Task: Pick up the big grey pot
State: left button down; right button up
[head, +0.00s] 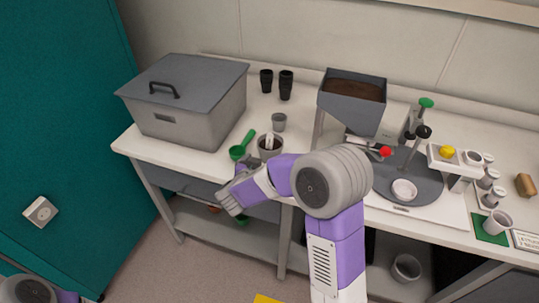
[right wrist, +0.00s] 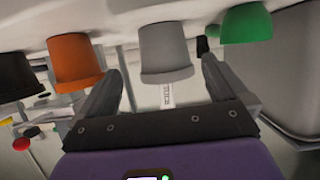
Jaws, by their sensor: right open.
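The big grey pot (head: 270,154) stands upright near the front edge of the bench in the head view, with a white label showing at it. In the right wrist view, which is upside down, the grey pot (right wrist: 165,52) appears straight ahead, between the fingertips in the picture. My right gripper (right wrist: 161,66) is open and empty. In the head view my right gripper (head: 248,165) is at the bench's front edge, just short of the pot. I cannot tell the exact gap. My left gripper is out of view.
An orange pot (right wrist: 75,60) and a black pot (right wrist: 15,75) stand beside the grey pot. A green item (head: 238,152) is on its other side. A smaller grey pot (head: 279,123) stands behind. A large lidded box (head: 190,115) is at left, a soil hopper (head: 345,107) at right.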

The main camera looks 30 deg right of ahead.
aim_at(266, 155)
jog(key=b+x, duration=0.1)
jog(key=x, duration=0.2)
jog(key=b+x, duration=0.1)
jog(key=x, duration=0.3)
jog(key=shift+w+r+b, duration=0.2)
jog(key=shift+w+b, duration=0.1)
jog(key=shift+c, duration=0.3)
jog(key=c, duration=1)
jog(key=shift+r, duration=0.1)
